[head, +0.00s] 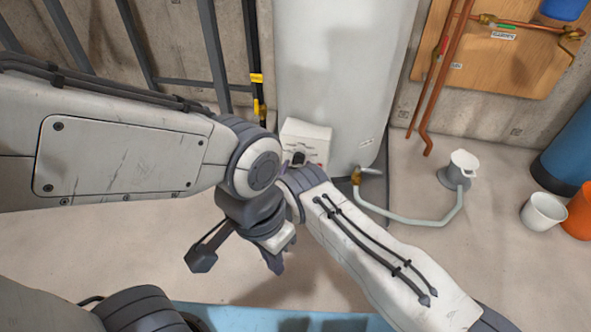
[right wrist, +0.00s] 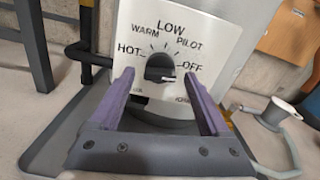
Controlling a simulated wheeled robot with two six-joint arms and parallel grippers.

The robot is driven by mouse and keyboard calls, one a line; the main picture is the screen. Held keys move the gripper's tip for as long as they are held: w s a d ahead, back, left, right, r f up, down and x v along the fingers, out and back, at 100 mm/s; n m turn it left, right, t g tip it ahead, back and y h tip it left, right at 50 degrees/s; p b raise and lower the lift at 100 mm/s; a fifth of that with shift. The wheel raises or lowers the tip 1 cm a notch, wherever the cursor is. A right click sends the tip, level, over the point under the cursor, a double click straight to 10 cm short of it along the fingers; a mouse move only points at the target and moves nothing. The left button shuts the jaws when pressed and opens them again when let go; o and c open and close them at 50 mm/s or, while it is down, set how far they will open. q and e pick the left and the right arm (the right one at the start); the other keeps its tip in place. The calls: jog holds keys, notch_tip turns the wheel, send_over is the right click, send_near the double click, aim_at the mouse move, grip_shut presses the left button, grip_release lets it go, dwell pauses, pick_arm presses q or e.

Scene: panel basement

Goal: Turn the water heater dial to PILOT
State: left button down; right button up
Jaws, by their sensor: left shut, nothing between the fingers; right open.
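The water heater (head: 345,70) is a tall pale tank with a white control box (head: 308,131) low on its front. In the right wrist view, its panel (right wrist: 205,38) reads HOT, WARM, LOW, PILOT and OFF around a black dial (right wrist: 159,66). I cannot tell clearly where the dial points. My right gripper (right wrist: 159,76) is open, its purple fingers on either side of the dial in that view; contact is not clear. In the head view my right gripper is largely hidden at the box. My left gripper (head: 275,265) is shut and empty, pointing down below the heater.
A white cup (head: 543,211), an orange container (head: 580,212) and a blue drum (head: 570,150) stand at right. Copper pipes and a wooden board (head: 500,60) are on the wall.

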grip_shut()
jog(key=shift+n, duration=3.8)
jog(key=shift+s+f, duration=0.1)
grip_release()
